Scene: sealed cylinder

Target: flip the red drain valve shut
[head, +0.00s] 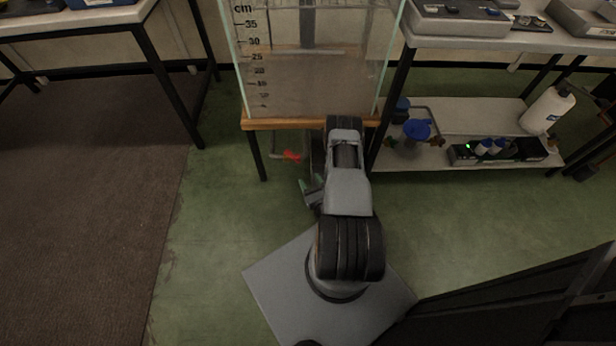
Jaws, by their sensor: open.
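The red drain valve handle (292,156) is small and shows below the wooden edge of the clear tank (310,85), at the left of my arm. A thin grey pipe seems to run beside it, but its exact angle is too small to read. My gripper (309,190) is partly hidden by my own arm. It is open and empty, low and just below and right of the red handle in the picture, apart from it as far as I can tell.
The tank stands on a wooden-edged stand (262,124) with dark legs. A shelf (465,118) at the right holds blue-topped items, a white bottle (547,110) and a dark tray. A table (80,20) stands at the left. The green floor (215,210) left of my arm is clear.

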